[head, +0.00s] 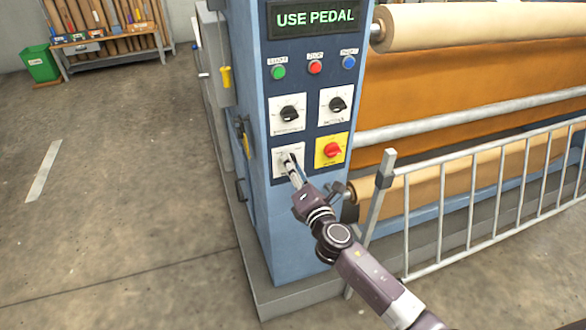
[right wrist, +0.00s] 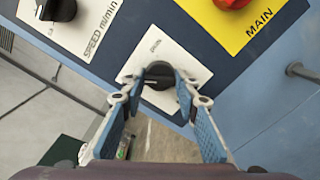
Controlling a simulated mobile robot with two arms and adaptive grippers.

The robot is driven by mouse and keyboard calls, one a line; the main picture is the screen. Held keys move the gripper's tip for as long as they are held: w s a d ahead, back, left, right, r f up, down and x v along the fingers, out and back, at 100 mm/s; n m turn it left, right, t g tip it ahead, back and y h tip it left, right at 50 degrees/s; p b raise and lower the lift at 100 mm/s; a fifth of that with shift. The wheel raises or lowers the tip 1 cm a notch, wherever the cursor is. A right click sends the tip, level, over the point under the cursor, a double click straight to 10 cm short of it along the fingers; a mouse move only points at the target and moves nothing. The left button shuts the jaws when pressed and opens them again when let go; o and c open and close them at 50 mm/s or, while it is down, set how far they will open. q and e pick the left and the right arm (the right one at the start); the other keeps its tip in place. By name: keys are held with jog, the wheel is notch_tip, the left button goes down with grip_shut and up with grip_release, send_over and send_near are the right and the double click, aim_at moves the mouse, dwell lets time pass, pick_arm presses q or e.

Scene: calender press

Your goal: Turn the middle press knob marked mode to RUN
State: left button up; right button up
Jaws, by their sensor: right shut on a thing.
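My right gripper (head: 292,170) reaches up to the lower-left white plate (head: 279,165) of the blue press panel and is shut on its black knob (head: 289,159). In the right wrist view my gripper (right wrist: 157,88) has one blue-padded fingertip on each side of this knob (right wrist: 160,72). The small lettering above the knob on its plate (right wrist: 135,70) is too small to read, so I cannot tell its setting or whether it is marked mode. My left gripper is not in view.
A red knob on a yellow MAIN plate (right wrist: 260,28) is to the right of the held knob. A SPEED plate (right wrist: 85,22) with a black knob is above it. Another black knob (head: 337,104) is at upper right. The display (head: 316,17) reads USE PEDAL. A metal railing (head: 470,200) stands at right.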

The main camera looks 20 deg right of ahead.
jog(key=shift+m+b, duration=0.3)
jog(key=shift+m, duration=7.5)
jog(key=shift+f, duration=0.1)
jog(key=o, duration=1.2)
jog(key=s, duration=1.2)
jog(key=shift+d, duration=0.25)
